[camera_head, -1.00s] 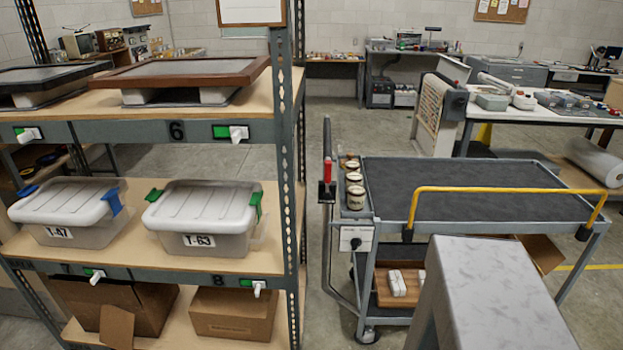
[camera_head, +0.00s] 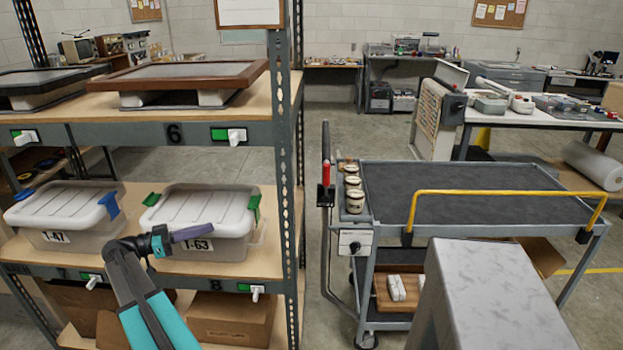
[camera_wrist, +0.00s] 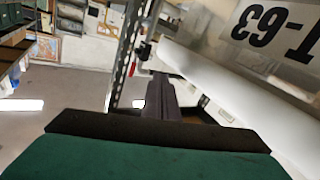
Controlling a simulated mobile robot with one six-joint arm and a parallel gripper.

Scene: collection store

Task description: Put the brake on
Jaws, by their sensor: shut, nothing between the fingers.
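The grey cart (camera_head: 590,222) stands right of the shelf rack with a dark, bare top. Its upright push handle at the left end carries a red lever (camera_head: 326,174). A white plate with a dark knob (camera_head: 355,241) sits on that end below the jars. I cannot tell which of these is the brake. My gripper (camera_head: 211,230) is shut and empty, in front of the clear box T-63 (camera_head: 195,212), left of the cart. In the wrist view its dark fingers (camera_wrist: 160,82) point toward the rack post, and a small red part (camera_wrist: 144,50) shows beyond, probably the lever.
The perforated rack post (camera_head: 287,180) stands between my gripper and the cart. Three jars (camera_head: 354,186) sit on the cart's left end. A yellow rail (camera_head: 505,191) crosses its near side. A pale marbled block (camera_head: 495,295) stands in front.

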